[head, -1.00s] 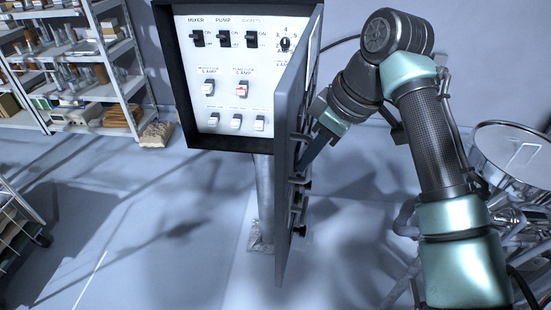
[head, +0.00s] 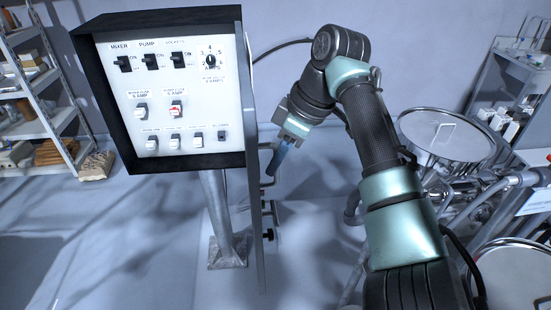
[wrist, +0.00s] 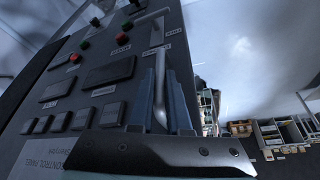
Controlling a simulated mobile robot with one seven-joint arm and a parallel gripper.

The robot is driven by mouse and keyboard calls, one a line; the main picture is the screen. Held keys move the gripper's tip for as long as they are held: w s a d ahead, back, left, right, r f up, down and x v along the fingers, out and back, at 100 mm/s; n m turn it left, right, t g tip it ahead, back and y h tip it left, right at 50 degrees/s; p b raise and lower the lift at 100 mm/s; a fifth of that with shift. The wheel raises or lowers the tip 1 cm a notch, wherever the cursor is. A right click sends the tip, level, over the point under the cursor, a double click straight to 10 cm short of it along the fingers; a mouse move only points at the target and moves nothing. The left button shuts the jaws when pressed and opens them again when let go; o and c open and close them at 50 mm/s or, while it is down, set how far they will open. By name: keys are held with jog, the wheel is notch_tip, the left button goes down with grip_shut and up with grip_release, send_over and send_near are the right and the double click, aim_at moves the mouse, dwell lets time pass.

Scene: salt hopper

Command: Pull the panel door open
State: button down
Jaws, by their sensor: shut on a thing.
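The panel door (head: 252,210) is a grey slab hinged at the right side of the black control box (head: 105,110). It stands swung out and shows almost edge-on in the head view, with the switch panel uncovered. In the wrist view the door's outer face (wrist: 108,72) carries buttons, labels and a metal bar handle (wrist: 160,75). My gripper (head: 274,163) is to the right of the door, at its outer face. In the wrist view its two blue-grey fingers (wrist: 164,100) are shut on the handle. The exact finger contact is small in the head view.
The box stands on a metal post (head: 217,205) with a foot on the floor. Steel vessels with a round lid (head: 447,135) and pipes stand close to the right of my arm. Shelves (head: 35,95) are at the far left. The floor left of the post is clear.

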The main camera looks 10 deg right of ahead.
jog(key=c, duration=0.9)
grip_release()
jog(key=b+v, duration=0.2)
jog(key=v, duration=1.1)
jog(key=shift+b, duration=0.4)
jog(key=shift+d+f, duration=0.1)
